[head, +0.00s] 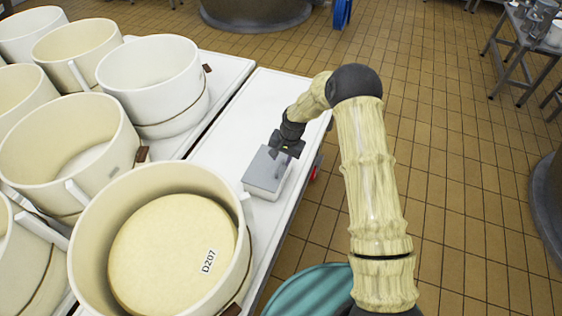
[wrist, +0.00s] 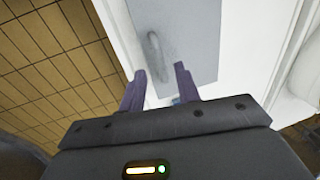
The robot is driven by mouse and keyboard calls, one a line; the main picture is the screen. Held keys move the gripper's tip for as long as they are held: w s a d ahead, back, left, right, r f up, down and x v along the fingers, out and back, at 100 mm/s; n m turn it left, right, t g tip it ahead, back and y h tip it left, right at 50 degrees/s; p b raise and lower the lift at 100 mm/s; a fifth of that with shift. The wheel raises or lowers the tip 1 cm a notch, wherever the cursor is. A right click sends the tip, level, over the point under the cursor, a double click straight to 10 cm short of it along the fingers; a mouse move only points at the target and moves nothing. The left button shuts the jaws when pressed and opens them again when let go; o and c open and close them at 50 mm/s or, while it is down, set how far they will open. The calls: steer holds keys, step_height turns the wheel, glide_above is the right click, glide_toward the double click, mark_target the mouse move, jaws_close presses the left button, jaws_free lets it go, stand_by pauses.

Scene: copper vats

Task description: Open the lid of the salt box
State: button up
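The salt box (head: 267,171) is a small grey box on the white table, its lid looking closed. In the wrist view its flat grey lid (wrist: 195,40) has a narrow bar-like handle (wrist: 154,50) on it. My gripper (head: 287,148) is over the far right part of the box in the head view. The fingertips are near the lid's lower edge, close to the handle. I cannot tell whether they touch the lid. My gripper and wrist hide part of the box in the head view.
Cream round moulds stand to the left, the closest holding a cheese (head: 165,255) marked D207. The white table (head: 232,140) has bare room beyond the box. Its right edge is close to the box. A teal round container (head: 310,292) stands at the bottom.

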steer(key=shift+w+a+f, duration=0.1)
steer(key=shift+a+f, duration=0.05)
steer(key=shift+f, duration=0.55)
steer(key=shift+a+f, duration=0.15)
steer(key=shift+f, duration=0.55)
jaws_close()
steer(key=shift+w+r, duration=0.15)
